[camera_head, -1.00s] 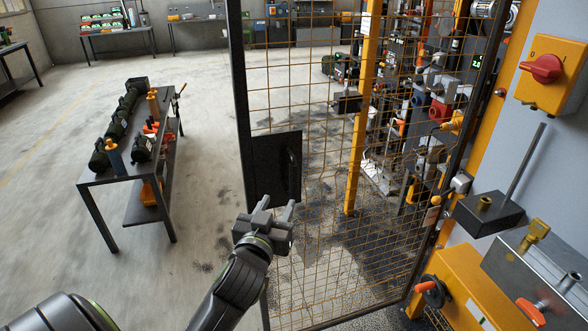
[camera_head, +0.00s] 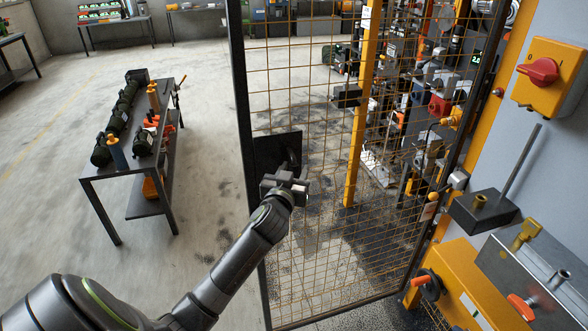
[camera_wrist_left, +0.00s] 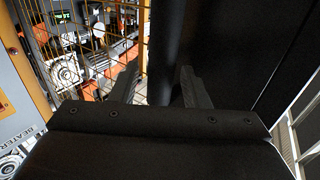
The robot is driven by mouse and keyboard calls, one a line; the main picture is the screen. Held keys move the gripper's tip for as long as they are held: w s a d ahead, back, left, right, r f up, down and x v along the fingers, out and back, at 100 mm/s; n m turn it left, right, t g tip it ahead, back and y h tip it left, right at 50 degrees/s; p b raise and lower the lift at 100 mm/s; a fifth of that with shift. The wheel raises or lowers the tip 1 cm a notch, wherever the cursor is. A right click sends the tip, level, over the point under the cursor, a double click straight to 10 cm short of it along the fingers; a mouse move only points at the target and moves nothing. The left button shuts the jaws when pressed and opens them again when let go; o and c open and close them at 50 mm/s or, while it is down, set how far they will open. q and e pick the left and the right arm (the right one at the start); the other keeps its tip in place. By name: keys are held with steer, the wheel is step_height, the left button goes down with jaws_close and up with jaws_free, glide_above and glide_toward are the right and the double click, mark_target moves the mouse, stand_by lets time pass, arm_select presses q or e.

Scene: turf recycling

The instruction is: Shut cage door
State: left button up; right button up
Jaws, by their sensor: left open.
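The cage door (camera_head: 325,235) is a yellow wire mesh panel in a black frame. It stands open, with its free edge at left and its other edge by the machine post at right. A black plate (camera_head: 265,155) with a dark upright handle (camera_head: 291,155) sits near the free edge. My left gripper (camera_head: 287,177) is open at the plate's lower right, close to the handle. In the left wrist view a dark upright bar, apparently the handle (camera_wrist_left: 165,50), shows between the two open fingers (camera_wrist_left: 160,76). I cannot tell whether they touch it. My right gripper is out of view.
A workbench (camera_head: 105,172) with dark green cylinders and tools stands left of the door. At right are a yellow switch box (camera_head: 552,75) with a red knob and a yellow machine housing (camera_head: 455,285). Open concrete floor (camera_head: 205,120) lies between bench and door.

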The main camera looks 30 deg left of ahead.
arm_select(q)
steer(key=shift+c, duration=0.4)
jaws_close()
steer(key=shift+w+a, duration=0.1)
